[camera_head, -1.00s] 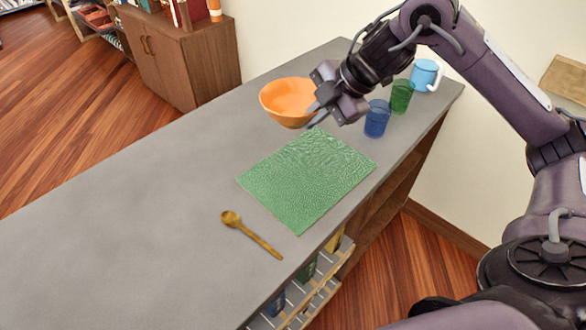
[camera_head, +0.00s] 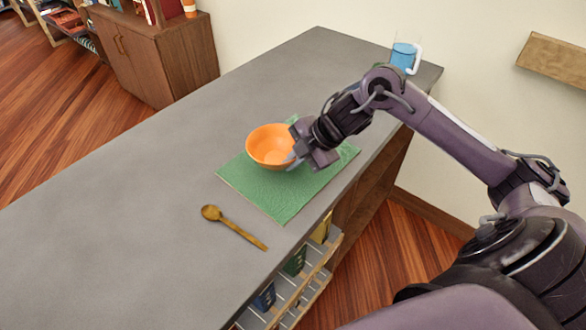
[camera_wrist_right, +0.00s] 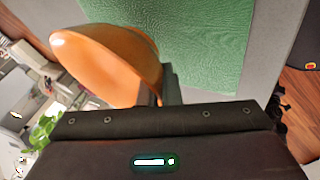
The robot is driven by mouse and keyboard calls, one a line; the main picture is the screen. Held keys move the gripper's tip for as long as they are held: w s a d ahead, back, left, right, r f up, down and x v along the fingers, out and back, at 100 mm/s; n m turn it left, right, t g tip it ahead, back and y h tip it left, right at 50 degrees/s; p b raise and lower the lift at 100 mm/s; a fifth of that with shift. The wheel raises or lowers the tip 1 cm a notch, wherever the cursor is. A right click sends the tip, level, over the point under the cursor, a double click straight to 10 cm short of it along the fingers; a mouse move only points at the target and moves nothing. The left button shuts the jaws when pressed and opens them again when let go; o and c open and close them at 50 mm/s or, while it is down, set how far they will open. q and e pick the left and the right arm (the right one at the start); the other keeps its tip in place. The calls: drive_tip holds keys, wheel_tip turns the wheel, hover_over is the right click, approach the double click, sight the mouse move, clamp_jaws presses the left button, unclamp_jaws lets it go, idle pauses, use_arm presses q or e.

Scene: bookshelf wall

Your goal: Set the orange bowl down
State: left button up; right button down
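The orange bowl (camera_head: 268,148) is over the upper-left part of the green mat (camera_head: 265,195) in the head view. My right gripper (camera_head: 297,152) is shut on its right-hand rim. In the right wrist view the orange bowl (camera_wrist_right: 105,62) meets the dark fingers (camera_wrist_right: 158,95), with the green mat (camera_wrist_right: 210,45) beyond it. Whether the bowl touches the mat or hangs slightly above it, I cannot tell. My left gripper is not in view.
A wooden spoon (camera_head: 233,226) lies on the grey counter (camera_head: 120,200), in front of the mat. The counter's left side is clear.

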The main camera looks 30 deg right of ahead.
wheel_tip(320, 180, down, 3)
drive_tip(key=shift+f, duration=0.1)
drive_tip(key=shift+f, duration=0.15)
drive_tip(key=c, duration=1.6)
unclamp_jaws()
drive_tip(key=shift+d+r, duration=0.1)
drive_tip(key=shift+r, duration=0.25)
drive_tip(key=b+v, duration=0.2)
drive_tip(key=v, duration=0.9)
drive_tip(key=shift+s+d+r, duration=0.1)
drive_tip(key=shift+s+r, duration=0.15)
drive_tip(key=shift+s, duration=0.05)
